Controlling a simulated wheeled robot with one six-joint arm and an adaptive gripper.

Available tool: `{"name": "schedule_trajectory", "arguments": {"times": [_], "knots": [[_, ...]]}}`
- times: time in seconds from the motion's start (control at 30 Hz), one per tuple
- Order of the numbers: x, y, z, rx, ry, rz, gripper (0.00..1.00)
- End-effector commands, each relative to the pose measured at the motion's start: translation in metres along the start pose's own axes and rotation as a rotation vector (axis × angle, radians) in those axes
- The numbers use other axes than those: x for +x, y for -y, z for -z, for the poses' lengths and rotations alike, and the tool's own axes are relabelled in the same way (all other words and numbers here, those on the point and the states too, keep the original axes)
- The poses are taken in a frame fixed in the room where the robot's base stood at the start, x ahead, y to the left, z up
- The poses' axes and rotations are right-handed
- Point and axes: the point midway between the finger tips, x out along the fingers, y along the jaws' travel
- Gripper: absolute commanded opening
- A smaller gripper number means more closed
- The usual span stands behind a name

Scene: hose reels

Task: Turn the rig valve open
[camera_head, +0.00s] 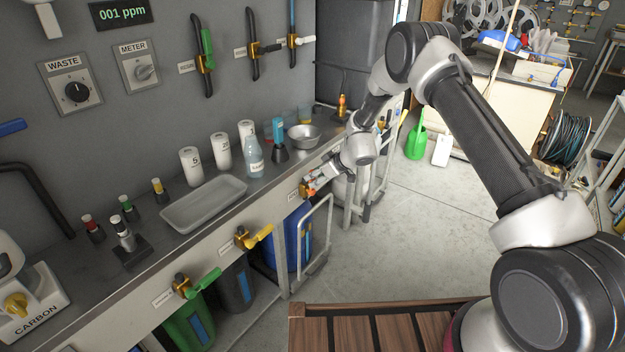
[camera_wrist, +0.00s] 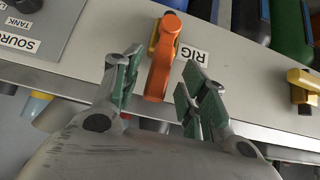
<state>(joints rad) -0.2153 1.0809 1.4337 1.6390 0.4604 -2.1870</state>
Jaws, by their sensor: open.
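The rig valve (camera_wrist: 163,58) has an orange lever on a brass body, beside a "RIG" label (camera_wrist: 194,54) on the bench's grey front panel. In the wrist view its lever points down the picture, towards my gripper. My gripper (camera_wrist: 157,90) is open, with one green-padded finger on each side of the lever's free end. Gaps show between the lever and both fingers, so it is not gripped. In the head view my gripper (camera_head: 315,178) is at the far part of the bench front, and the valve's brass body (camera_head: 303,190) shows just beside it, its lever mostly hidden.
A yellow-lever valve (camera_head: 255,237) and a green-lever valve (camera_head: 198,284) sit nearer on the same panel. A grey tray (camera_head: 203,204), white canisters and a metal bowl (camera_head: 303,136) stand on the bench. A metal hand-rail frame (camera_head: 318,240) stands below.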

Motion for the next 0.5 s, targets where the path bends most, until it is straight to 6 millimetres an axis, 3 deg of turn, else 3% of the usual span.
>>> {"name": "schedule_trajectory", "arguments": {"times": [0.2, 0.5], "knots": [[-0.052, -0.001, 0.001, 0.002, -0.001, -0.001, 0.43], [-0.089, 0.000, 0.000, 0.001, 0.000, 0.000, 0.43]]}}
